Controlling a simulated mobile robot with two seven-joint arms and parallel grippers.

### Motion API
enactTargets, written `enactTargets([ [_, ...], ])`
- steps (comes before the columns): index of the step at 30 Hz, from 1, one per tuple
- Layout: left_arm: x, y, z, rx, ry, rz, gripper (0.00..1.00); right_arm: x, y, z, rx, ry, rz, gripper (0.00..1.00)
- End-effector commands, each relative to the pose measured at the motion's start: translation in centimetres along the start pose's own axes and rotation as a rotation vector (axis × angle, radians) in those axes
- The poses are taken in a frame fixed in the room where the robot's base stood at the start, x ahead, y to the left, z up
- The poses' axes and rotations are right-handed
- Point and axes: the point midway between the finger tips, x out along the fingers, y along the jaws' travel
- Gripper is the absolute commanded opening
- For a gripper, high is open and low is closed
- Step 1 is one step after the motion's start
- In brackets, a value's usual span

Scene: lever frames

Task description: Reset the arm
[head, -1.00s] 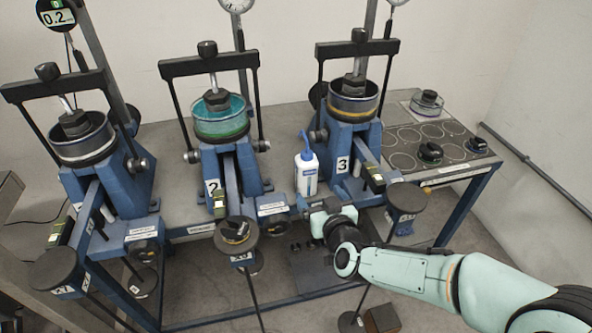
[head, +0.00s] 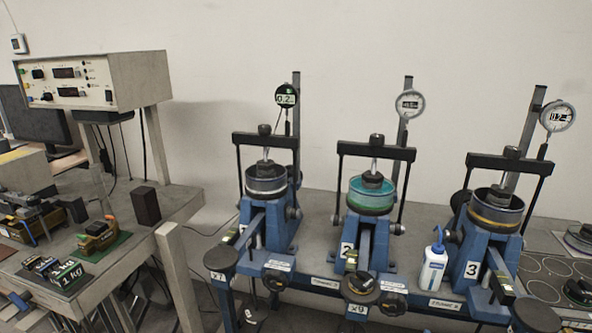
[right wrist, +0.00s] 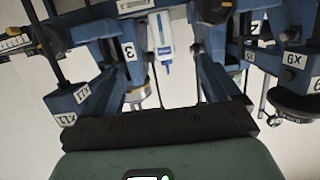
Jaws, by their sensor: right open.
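Three blue lever frames stand in a row on the bench in the head view: the left frame (head: 275,232), the middle frame marked 2 (head: 378,240) and the right frame marked 3 (head: 490,252). Each carries a round cell under a black crossbar. Neither gripper shows in the head view. The right wrist view looks upside down; my right gripper (right wrist: 160,126) shows there as a black edge on a green-grey body along the bottom. It is open, with nothing seen held. Frame 3 (right wrist: 128,50) and lever parts with labels lie beyond it, apart from it.
A white wash bottle (head: 433,270) stands left of frame 3, also in the right wrist view (right wrist: 160,38). Round hangers (head: 220,258) jut out in front.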

Motion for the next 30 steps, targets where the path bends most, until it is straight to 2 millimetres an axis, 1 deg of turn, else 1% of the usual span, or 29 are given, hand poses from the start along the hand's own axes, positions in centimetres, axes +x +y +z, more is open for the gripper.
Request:
enactTargets([
  [1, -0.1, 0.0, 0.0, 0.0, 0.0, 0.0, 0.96, 0.1, -0.1, 0.1, 0.0, -0.005, -0.001, 0.9],
  [3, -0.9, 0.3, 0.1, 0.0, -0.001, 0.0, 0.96, 1.0, -1.1, 3.2, 0.0, -0.096, -0.028, 0.9],
  [5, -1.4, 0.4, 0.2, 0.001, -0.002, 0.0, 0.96, 1.5, -1.9, 5.5, 0.003, -0.159, -0.047, 0.9],
  [8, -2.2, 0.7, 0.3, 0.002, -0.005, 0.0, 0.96, 1.9, -3.0, 9.6, 0.012, -0.275, -0.077, 0.9],
  [9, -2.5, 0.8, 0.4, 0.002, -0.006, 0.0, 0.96, 1.9, -3.5, 11.4, 0.017, -0.326, -0.089, 0.9],
  [11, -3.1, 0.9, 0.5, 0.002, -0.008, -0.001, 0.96, 1.7, -4.2, 14.4, 0.026, -0.409, -0.107, 0.9],
  [12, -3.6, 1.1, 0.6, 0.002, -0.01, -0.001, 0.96, 1.3, -4.7, 16.6, 0.035, -0.472, -0.119, 0.9],
  [14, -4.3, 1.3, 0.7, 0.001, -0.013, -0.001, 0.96, 0.4, -5.4, 20.1, 0.05, -0.575, -0.137, 0.9],
  [15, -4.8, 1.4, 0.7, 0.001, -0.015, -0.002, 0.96, -0.5, -6.0, 22.6, 0.063, -0.652, -0.148, 0.9],
  [17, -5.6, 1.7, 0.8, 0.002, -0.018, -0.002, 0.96, -2.3, -6.7, 26.3, 0.085, -0.771, -0.164, 0.9],
  [18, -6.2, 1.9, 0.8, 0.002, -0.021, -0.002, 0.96, -3.8, -7.2, 28.7, 0.101, -0.852, -0.174, 0.9],
  [20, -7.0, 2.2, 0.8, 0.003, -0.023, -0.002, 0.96, -6.3, -7.9, 31.9, 0.126, -0.972, -0.184, 0.9],
  [21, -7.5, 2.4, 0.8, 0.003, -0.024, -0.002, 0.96, -8.2, -8.4, 33.8, 0.145, -1.051, -0.189, 0.9],
  [23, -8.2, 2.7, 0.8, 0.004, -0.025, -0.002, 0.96, -11.0, -9.0, 36.2, 0.169, -1.159, -0.195, 0.9],
  [24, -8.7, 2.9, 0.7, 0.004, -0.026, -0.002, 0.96, -12.8, -9.3, 37.5, 0.185, -1.225, -0.198, 0.9],
  [25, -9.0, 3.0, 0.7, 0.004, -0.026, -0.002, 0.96, -14.1, -9.6, 38.2, 0.197, -1.27, -0.199, 0.9],
  [27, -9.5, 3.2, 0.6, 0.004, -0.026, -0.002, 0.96, -16.7, -10.1, 39.7, 0.219, -1.357, -0.2, 0.9],
  [30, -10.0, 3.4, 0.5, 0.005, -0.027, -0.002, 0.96, -19.4, -10.5, 40.8, 0.24, -1.442, -0.201, 0.9],
])
